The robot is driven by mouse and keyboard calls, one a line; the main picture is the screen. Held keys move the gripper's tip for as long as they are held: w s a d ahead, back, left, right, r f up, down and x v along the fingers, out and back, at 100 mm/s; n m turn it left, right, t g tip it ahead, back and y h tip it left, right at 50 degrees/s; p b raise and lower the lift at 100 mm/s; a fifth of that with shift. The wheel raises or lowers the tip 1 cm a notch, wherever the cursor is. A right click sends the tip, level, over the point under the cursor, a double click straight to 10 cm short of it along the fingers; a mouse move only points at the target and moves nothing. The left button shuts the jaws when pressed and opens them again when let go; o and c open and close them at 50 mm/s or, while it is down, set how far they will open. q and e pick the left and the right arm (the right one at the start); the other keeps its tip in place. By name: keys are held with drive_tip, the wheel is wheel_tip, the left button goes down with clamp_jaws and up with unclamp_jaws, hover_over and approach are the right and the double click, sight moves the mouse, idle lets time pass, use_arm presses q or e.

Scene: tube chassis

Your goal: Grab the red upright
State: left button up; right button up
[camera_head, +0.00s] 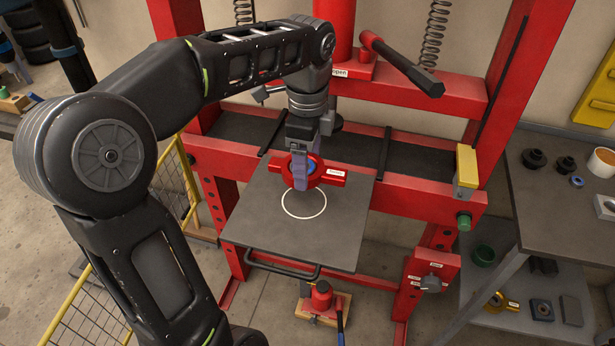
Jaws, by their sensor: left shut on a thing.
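The red upright (329,178) is a rounded red part with a white label on its right arm and a blue ring near its middle. It is in the middle of the head view, over the grey plate (262,227) of the red press, just behind a white circle on the plate. My left gripper (301,176) reaches down from above and is shut on the upright, with its purple-grey fingers hiding part of it. I cannot tell whether the upright touches the plate. My right gripper is not in view.
The red press frame (505,95) stands around the plate, with a dark lever (405,68) above right. A yellow block (466,168) sits on the frame at right. A grey shelf table (550,195) with small parts stands at far right. A yellow fence (100,305) is at left.

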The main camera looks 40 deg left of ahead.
use_arm(q)
wheel_tip(320, 180, up, 2)
drive_tip(key=shift+r, duration=0.1)
